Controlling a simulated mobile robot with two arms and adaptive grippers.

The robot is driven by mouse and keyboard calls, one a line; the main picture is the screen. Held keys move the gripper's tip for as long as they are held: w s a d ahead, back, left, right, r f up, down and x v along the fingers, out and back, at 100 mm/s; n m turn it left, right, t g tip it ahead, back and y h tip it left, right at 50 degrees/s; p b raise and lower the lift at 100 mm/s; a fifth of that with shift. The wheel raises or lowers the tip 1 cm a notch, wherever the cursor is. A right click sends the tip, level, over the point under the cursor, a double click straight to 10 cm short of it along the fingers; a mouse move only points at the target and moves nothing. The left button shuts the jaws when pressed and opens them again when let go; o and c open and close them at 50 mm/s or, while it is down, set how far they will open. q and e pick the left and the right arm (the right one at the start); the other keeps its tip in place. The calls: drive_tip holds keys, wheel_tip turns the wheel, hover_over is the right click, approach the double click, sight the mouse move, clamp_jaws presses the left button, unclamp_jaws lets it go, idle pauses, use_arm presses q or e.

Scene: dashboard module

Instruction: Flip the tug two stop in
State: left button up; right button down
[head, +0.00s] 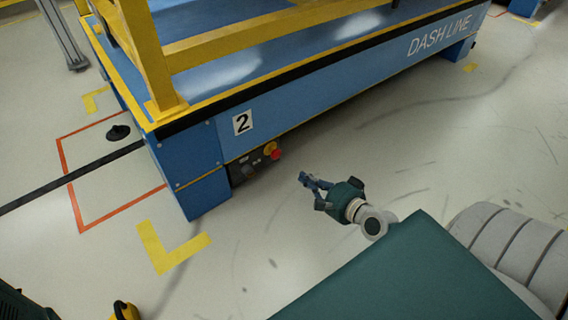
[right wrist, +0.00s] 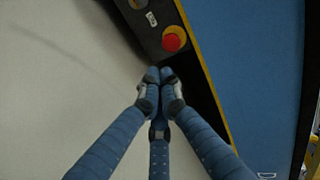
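Tug two is the long blue vehicle (head: 290,125) with a yellow frame on top and a white "2" plate (head: 242,123) on its side. Its stop is a red round button (head: 272,151) on a yellow ring, at the right end of a low dark control panel. In the right wrist view the red button (right wrist: 173,40) stands just beyond my fingertips. My right gripper (head: 303,178) is to the right of the button and a little apart from it. Its blue fingers (right wrist: 160,73) are drawn together at the tips, with nothing visible between them.
The control panel (right wrist: 150,30) also carries a small white label and a dark knob. A black strip with a yellow edge (right wrist: 203,75) runs beside it. Yellow floor marks (head: 165,250) and an orange outline (head: 75,190) lie left of the tug. The floor at right is open.

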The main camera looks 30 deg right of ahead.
drive_tip(key=b, duration=0.2)
approach(278, 158)
drive_tip(key=x, duration=0.5)
drive_tip(key=shift+w+a+f, duration=0.15)
drive_tip(key=shift+w, duration=0.55)
drive_tip(key=shift+w, duration=0.1)
